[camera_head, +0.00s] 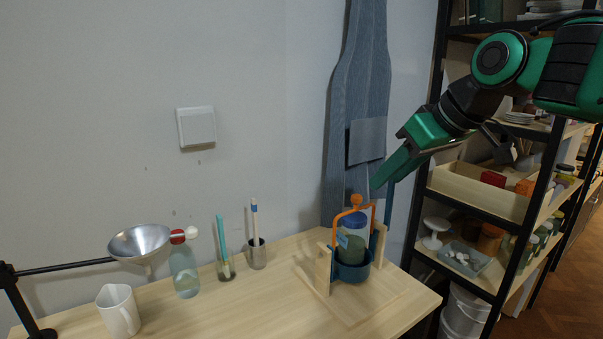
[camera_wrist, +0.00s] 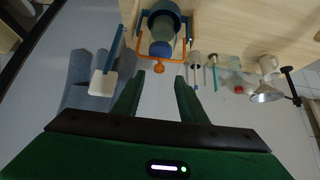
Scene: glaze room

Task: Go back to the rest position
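My gripper (camera_head: 382,178) is raised in front of the wall and apron, above and right of the orange-handled holder. In the wrist view my gripper (camera_wrist: 159,78) has its two green fingers apart, with nothing held between them. The holder's orange handle (camera_head: 355,200) has a round knob on top. The handle also shows in the wrist view (camera_wrist: 184,51), beyond the fingertips. Under it, a greenish jar with a blue lid (camera_head: 354,221) sits upright in a dark blue cup (camera_head: 350,271) between wooden posts on a board.
The table (camera_head: 255,305) also holds a white jug (camera_head: 119,311), a red-capped bottle (camera_head: 184,268), two brush pots and a metal funnel (camera_head: 140,242) on a stand. A denim apron (camera_head: 355,80) hangs behind my gripper. A loaded black-framed shelf (camera_head: 470,210) stands at the right.

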